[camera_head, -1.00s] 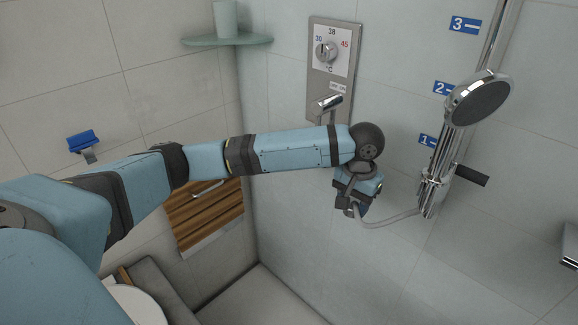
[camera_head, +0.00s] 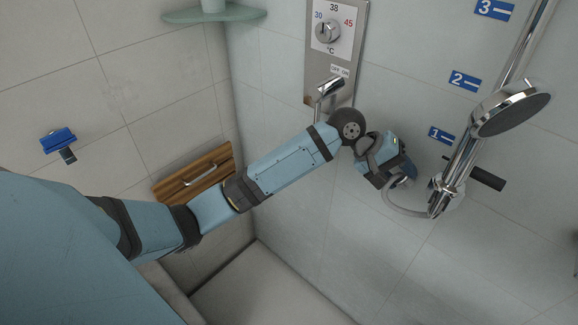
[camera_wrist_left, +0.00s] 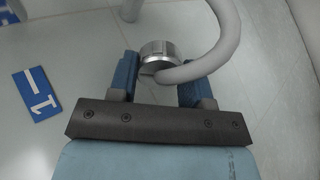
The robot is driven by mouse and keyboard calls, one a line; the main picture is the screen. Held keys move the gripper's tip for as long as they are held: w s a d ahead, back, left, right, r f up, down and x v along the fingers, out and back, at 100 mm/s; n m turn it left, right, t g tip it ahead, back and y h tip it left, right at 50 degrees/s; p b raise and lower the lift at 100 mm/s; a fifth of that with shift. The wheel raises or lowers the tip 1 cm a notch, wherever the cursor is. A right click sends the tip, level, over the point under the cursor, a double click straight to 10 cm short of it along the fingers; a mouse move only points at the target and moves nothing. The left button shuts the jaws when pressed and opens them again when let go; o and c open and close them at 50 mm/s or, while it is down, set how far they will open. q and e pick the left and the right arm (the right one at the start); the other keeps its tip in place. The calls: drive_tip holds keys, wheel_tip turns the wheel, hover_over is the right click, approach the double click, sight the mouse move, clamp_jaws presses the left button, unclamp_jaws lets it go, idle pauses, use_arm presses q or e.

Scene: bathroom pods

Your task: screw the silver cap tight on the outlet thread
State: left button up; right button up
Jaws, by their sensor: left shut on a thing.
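My left gripper (camera_head: 400,182) is low on the shower wall, below and right of the mixer panel. In the left wrist view its two blue fingers stand on either side of the silver cap (camera_wrist_left: 158,50), shut on it. The cap is a short ribbed metal ring at the end of a grey hose (camera_wrist_left: 225,45), which curls in front of it. In the head view the hose (camera_head: 395,209) loops from the gripper towards the shower rail. I cannot make out the outlet thread. My right gripper is not in view.
The steel mixer panel (camera_head: 345,72) has a dial and a chrome lever (camera_head: 330,86). At right are the hand shower (camera_head: 512,110), its rail and a dark handle (camera_head: 487,179). A glass shelf (camera_head: 235,15) and a wooden fold-down seat (camera_head: 190,176) are at left.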

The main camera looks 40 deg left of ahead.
use_arm(q)
drive_tip(key=s+a+f+n+t+y, duration=0.2)
drive_tip(key=a+n+t, duration=0.2)
drive_tip(key=a, duration=0.4)
drive_tip(key=s+a+f+n+t+y+p, duration=0.1)
drive_tip(key=s+a+f+n+t+y, duration=0.1)
drive_tip(key=a, duration=0.6)
drive_tip(key=s+a+f+n+t+y+p, duration=0.1)
drive_tip(key=s+a+f+n+t+y, duration=0.2)
drive_tip(key=a+n+t, duration=0.3)
drive_tip(key=a+f+t+y, duration=0.1)
drive_tip(key=a, duration=0.1)
drive_tip(key=shift+a+f+t, duration=0.25)
drive_tip(key=shift+a+t, duration=0.05)
drive_tip(key=shift+t, duration=0.1)
drive_tip(key=shift+p, duration=0.3)
drive_tip(key=shift+w+d, duration=0.15)
drive_tip(key=shift+w, duration=1.25)
drive_tip(key=shift+w+d, duration=0.15)
drive_tip(key=shift+w, duration=1.25)
drive_tip(key=shift+w, duration=1.15)
